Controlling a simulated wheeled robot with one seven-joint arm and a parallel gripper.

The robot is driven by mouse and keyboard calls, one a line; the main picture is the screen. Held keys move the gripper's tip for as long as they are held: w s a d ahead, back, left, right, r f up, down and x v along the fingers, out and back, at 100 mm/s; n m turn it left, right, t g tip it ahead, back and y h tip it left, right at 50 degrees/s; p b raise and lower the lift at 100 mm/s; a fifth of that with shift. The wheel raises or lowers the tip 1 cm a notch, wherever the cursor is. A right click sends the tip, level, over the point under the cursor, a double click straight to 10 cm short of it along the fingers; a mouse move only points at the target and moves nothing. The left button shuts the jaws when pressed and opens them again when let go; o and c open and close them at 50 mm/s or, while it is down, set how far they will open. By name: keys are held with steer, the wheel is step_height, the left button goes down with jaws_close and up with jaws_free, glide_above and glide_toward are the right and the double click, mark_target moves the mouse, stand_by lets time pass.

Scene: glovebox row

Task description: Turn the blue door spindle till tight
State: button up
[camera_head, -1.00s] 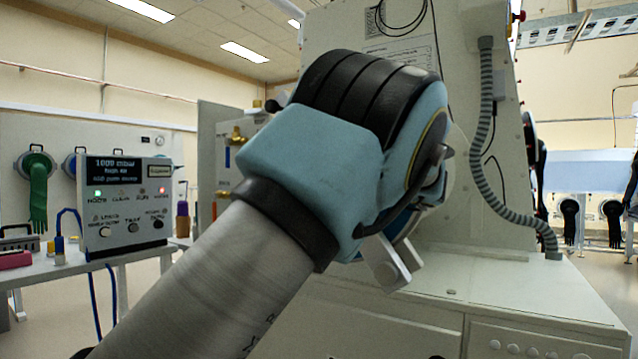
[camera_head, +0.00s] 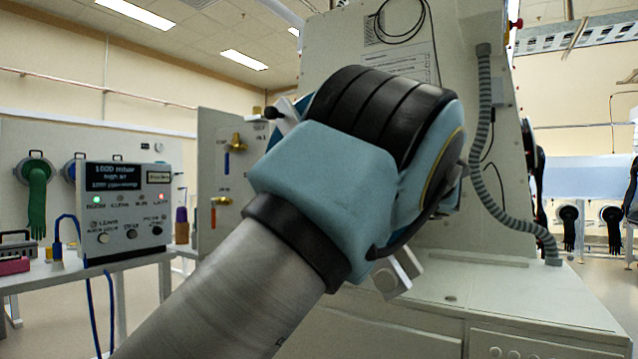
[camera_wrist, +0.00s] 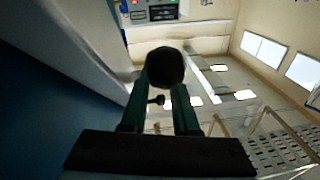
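My wrist and forearm (camera_head: 350,170) fill the middle of the head view and hide my fingers. A small patch of blue (camera_head: 302,104), perhaps the door, and a pale bar (camera_head: 284,110) with a black end show past the wrist's upper left. A pale block (camera_head: 392,280) shows below the wrist. In the wrist view, my gripper's (camera_wrist: 164,82) two dark green fingers reach up to a black ball knob (camera_wrist: 165,66), which hides the fingertips; I cannot tell whether they touch it. A small black handle (camera_wrist: 156,100) shows between the fingers. A dark blue surface (camera_wrist: 40,125) lies at left.
The large pale glovebox housing (camera_head: 440,250) stands behind my wrist, with a grey ribbed hose (camera_head: 482,150) at right. A valve panel (camera_head: 225,165) and a control box with a lit display (camera_head: 125,205) stand at left.

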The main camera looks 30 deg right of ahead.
steer(key=v, duration=0.8)
steer(key=shift+c, duration=0.3)
